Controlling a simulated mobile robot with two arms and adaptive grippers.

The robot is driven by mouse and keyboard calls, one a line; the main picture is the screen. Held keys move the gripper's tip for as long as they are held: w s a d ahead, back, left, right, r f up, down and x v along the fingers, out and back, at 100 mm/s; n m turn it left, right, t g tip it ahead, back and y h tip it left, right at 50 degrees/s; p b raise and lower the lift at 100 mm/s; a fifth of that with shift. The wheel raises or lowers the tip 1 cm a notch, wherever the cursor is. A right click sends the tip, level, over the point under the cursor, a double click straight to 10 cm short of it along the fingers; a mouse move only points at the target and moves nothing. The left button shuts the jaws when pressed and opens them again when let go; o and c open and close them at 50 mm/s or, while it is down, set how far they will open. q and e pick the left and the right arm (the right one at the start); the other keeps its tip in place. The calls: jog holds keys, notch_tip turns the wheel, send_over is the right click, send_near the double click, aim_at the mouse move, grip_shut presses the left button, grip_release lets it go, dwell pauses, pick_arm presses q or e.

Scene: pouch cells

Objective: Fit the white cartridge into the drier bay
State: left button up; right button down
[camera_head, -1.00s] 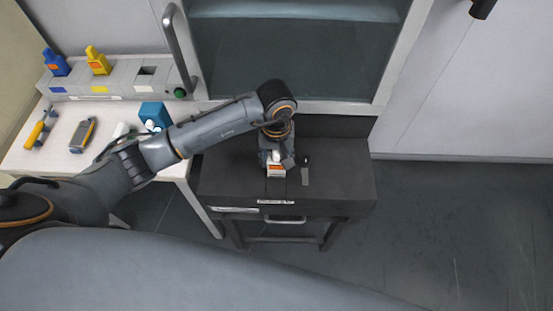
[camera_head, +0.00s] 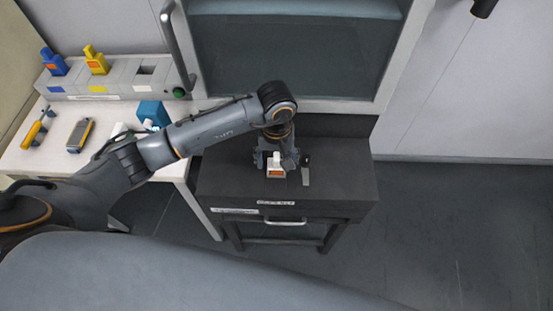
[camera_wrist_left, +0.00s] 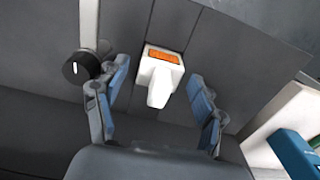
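The white cartridge (camera_head: 276,173), with an orange label, stands on top of the dark cabinet (camera_head: 340,183). In the left wrist view the cartridge (camera_wrist_left: 159,72) shows between the two spread blue-grey fingers, with gaps on both sides. My left gripper (camera_head: 276,160) is open above and around the cartridge's near area; it also shows in the left wrist view (camera_wrist_left: 158,108). I cannot tell how far down the fingers reach. The drier row (camera_head: 118,82) at the back left holds a blue cartridge (camera_head: 55,64) and a yellow one (camera_head: 96,62). Its right bay (camera_head: 146,71) looks empty. My right gripper is not in view.
A black knob (camera_head: 305,160) on a pale plate stands close beside the left gripper. The white table (camera_head: 50,165) holds a yellow tool (camera_head: 37,129), a grey meter (camera_head: 80,135) and a blue box (camera_head: 152,112). A glass-fronted cabinet with a handle (camera_head: 178,45) rises behind.

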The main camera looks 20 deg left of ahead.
pick_arm(q)
jog(key=shift+r+p, duration=0.45)
jog(key=shift+p, duration=0.1)
jog(key=shift+r+p, duration=0.45)
jog(key=shift+p, duration=0.05)
notch_tip(320, 180, up, 12)
jog(key=b, duration=0.3)
jog(key=shift+f+b, duration=0.25)
jog(key=shift+b, duration=0.1)
jog(key=shift+d, duration=0.1)
